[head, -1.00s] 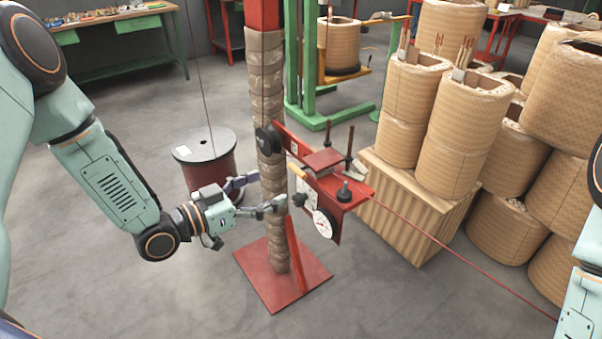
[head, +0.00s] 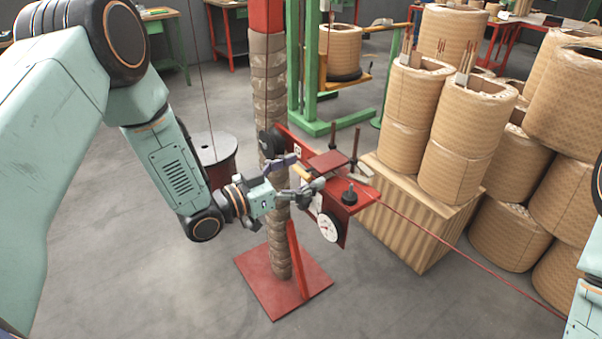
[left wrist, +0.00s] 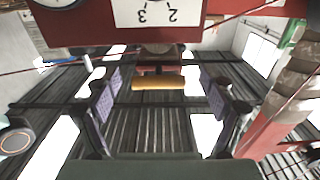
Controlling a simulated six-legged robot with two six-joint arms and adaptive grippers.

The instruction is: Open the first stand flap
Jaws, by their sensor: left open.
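The first stand is a red post wrapped in tan padding (head: 278,225), with a red bracket head (head: 360,195) at mid-height. A small orange handle (head: 301,172) sticks out on the side toward my left gripper (head: 308,171). In the left wrist view the handle (left wrist: 158,83) lies crosswise between the two purple fingers of the left gripper (left wrist: 160,80), with gaps on both sides. The left gripper is open. My right gripper is out of view.
A white dial (head: 328,226) hangs below the bracket, and a black knob (head: 349,195) sits on it. A red wire (head: 440,243) runs off to the right. A wooden crate (head: 415,235) with tan coils stands close at the right. A cable drum (head: 218,165) stands behind my left arm.

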